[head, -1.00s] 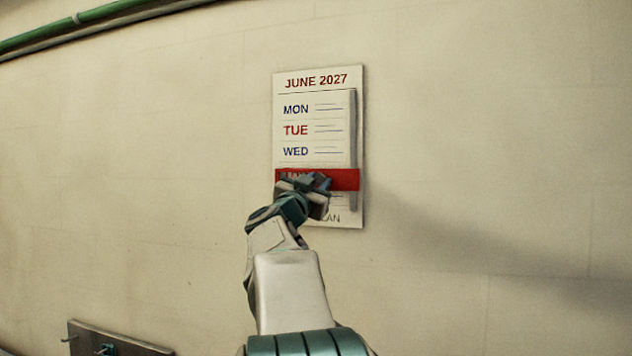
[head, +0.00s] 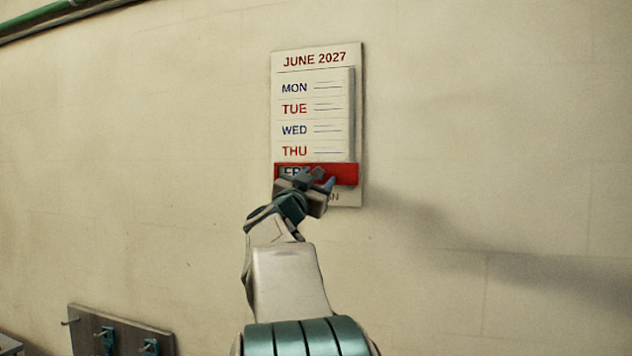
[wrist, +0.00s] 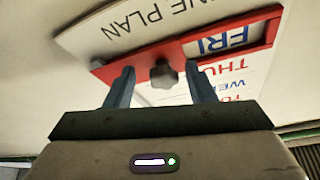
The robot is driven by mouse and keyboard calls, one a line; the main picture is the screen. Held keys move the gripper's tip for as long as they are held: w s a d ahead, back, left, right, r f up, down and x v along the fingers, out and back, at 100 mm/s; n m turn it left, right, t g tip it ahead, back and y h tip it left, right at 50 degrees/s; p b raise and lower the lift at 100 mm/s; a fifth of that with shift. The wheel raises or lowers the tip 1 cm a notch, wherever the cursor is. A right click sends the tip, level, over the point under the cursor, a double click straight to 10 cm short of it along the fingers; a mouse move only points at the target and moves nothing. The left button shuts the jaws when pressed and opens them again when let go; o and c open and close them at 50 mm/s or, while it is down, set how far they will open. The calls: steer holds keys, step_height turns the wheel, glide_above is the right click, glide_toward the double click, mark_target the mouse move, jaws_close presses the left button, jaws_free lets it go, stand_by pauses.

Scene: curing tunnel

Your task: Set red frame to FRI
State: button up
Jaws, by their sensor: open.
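The wall calendar (head: 315,120) is headed JUNE 2027 and lists MON, TUE, WED and THU in the open above the red frame. The red frame (head: 345,174) lies over the FRI row, and FRI shows through its window in the wrist view (wrist: 180,52). A dark knob (wrist: 164,75) stands out from the frame. My gripper (wrist: 160,82) is open, with one finger on each side of the knob. I cannot tell whether the fingers touch it. In the head view my gripper (head: 308,182) covers part of the frame and the lower calendar.
A grey slide rail (head: 352,115) runs down the calendar's right side. A hook board (head: 125,335) is on the wall at lower left, and a green pipe (head: 35,15) runs along the top left. The wall beside the calendar is clear.

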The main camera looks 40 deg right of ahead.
steer(key=b+v, duration=0.4)
steer(key=v, duration=0.9)
steer(key=shift+a+f, duration=0.2)
steer(key=shift+a, duration=0.05)
